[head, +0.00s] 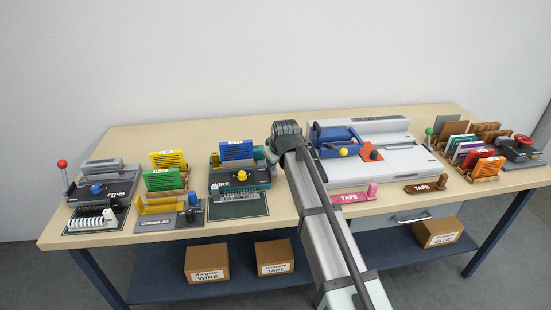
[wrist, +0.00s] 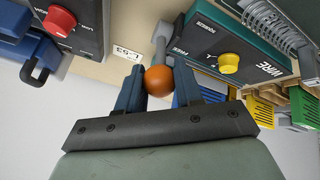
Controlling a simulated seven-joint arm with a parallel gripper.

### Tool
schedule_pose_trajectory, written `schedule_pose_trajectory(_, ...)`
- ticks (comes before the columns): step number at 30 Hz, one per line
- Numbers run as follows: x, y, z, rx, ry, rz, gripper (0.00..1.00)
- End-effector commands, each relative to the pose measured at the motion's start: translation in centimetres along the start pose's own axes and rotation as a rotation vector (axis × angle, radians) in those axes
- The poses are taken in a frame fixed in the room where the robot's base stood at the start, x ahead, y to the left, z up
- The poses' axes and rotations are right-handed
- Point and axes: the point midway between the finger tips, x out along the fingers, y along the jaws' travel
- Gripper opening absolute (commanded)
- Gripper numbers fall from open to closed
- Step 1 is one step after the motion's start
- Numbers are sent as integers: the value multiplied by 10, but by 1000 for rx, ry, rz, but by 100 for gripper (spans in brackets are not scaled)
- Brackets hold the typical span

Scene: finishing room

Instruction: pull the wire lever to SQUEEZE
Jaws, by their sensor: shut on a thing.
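The wire machine (head: 262,181) is a teal and dark grey unit marked WIRE, left of my arm in the head view. It also shows in the wrist view (wrist: 213,52), with a yellow knob (wrist: 229,62) on its face. Its lever is a grey rod (wrist: 163,45) ending in an orange ball (wrist: 159,81), beside the machine. My gripper (wrist: 160,75) is shut on the orange ball, one blue finger on each side. In the head view my arm and hand hide the lever and fingertips.
A grey machine with a red knob (wrist: 61,20) is close on the left in the wrist view. The comb machine (head: 95,187) and a grey machine with yellow bars (head: 158,203) stand left. A large pale binder (head: 392,165) stands right of my arm.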

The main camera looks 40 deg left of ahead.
Motion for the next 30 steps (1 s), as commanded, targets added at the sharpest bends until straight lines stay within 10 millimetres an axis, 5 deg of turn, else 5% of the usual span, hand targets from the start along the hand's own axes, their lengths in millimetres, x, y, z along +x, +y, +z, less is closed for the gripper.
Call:
schedule_pose_trajectory(2, 0, -5, 0, 0, -2, -11, 0)
schedule_pose_trajectory(3, 0, -5, 0, 1, -2, -11, 37)
schedule_pose_trajectory(9, 0, -4, 0, 0, -1, -8, 56)
schedule_pose_trajectory(20, -4, -2, 0, 0, 0, -3, 58)
schedule_pose_trajectory(30, -57, -2, 1, 0, 2, -3, 58)
